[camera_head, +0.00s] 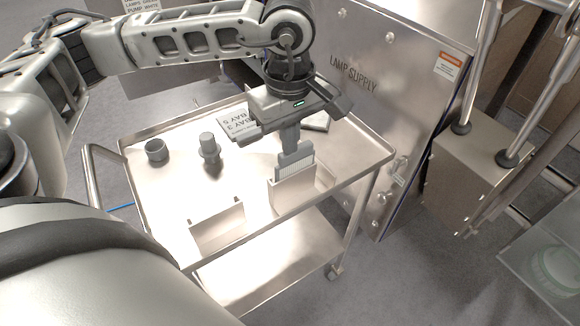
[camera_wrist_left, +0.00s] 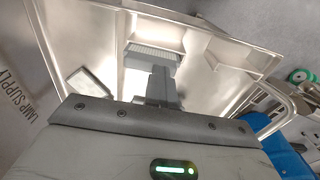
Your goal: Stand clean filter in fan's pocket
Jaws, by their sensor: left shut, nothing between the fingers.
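A filter with a grey top and pale pleats (camera_head: 295,170) stands upright in a metal box-shaped holder (camera_head: 287,198) on the steel cart. It also shows in the left wrist view (camera_wrist_left: 152,57), just beyond my fingertips. My left gripper (camera_head: 290,146) points down, shut and empty, right at the filter's top edge; I cannot tell whether it touches. The gripper also shows in the left wrist view (camera_wrist_left: 160,80). A second metal holder (camera_head: 216,225) stands empty nearer the front. I cannot identify the fan for certain. My right gripper is not in view.
The cart (camera_head: 150,215) has a raised rim. A dark cup (camera_head: 156,151), a grey knobbed cylinder (camera_head: 209,148) and printed bay cards (camera_head: 238,126) stand or lie on it. A framed flat panel (camera_wrist_left: 91,85) lies nearby. The LAMP SUPPLY panel (camera_head: 385,100) rises behind.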

